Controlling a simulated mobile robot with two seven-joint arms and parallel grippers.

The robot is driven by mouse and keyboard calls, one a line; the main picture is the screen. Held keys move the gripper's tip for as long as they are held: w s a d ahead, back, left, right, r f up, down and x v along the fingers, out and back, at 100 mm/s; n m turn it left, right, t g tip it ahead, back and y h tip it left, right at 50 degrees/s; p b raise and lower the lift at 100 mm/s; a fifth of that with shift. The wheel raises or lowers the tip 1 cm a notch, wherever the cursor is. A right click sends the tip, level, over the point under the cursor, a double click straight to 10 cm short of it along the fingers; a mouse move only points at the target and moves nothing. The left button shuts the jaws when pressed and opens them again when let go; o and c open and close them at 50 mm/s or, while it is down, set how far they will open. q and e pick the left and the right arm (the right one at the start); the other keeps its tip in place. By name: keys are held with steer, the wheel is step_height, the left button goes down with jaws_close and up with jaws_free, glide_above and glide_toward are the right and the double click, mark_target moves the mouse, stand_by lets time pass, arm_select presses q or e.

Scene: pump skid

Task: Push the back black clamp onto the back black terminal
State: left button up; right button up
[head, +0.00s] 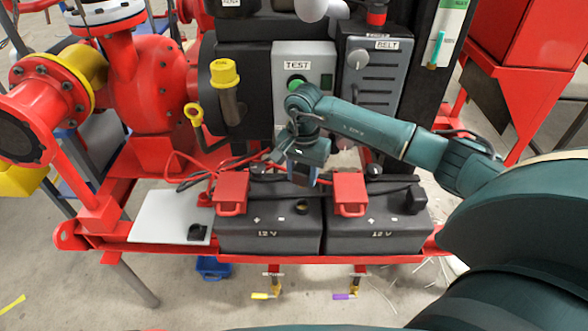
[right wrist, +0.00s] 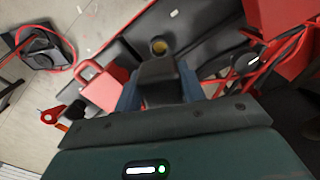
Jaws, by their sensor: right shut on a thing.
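My right gripper (head: 303,182) is over the back edge of the left 12 V battery, fingers pointing down. In the right wrist view its blue fingers (right wrist: 160,92) are shut on a black clamp (right wrist: 159,76). The head view mostly hides this clamp behind the gripper. A brass-coloured terminal (right wrist: 158,46) shows just past the clamp's end in the wrist view; it also shows on the left battery (head: 302,207) in the head view. The clamp looks apart from the terminal, not around it; the height between them is unclear. My left gripper is not in view.
Red clamps or covers stand on the left battery (head: 232,188) and right battery (head: 349,190), either side of my gripper. Red and black cables (head: 205,176) run behind. The TEST box (head: 303,72) rises close behind. A pale plate (head: 168,216) lies left.

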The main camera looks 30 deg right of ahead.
steer(key=shift+s+f+b, duration=0.1)
steer(key=shift+f+b, duration=0.3)
steer(key=shift+f, duration=0.15)
steer(key=shift+f+b, duration=0.5)
steer(key=shift+f, duration=0.35)
step_height(320, 180, down, 2)
steer(key=shift+f+b, duration=0.25)
steer(key=shift+b, duration=0.5)
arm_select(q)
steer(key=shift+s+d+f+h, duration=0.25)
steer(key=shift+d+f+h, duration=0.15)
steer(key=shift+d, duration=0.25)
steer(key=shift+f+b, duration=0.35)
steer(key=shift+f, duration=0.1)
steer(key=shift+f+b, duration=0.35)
arm_select(e)
steer(key=shift+f, duration=0.4)
arm_select(q)
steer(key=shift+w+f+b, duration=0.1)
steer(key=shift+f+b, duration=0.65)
steer(key=shift+b, duration=0.65)
arm_select(e)
steer(key=shift+f, duration=1.4)
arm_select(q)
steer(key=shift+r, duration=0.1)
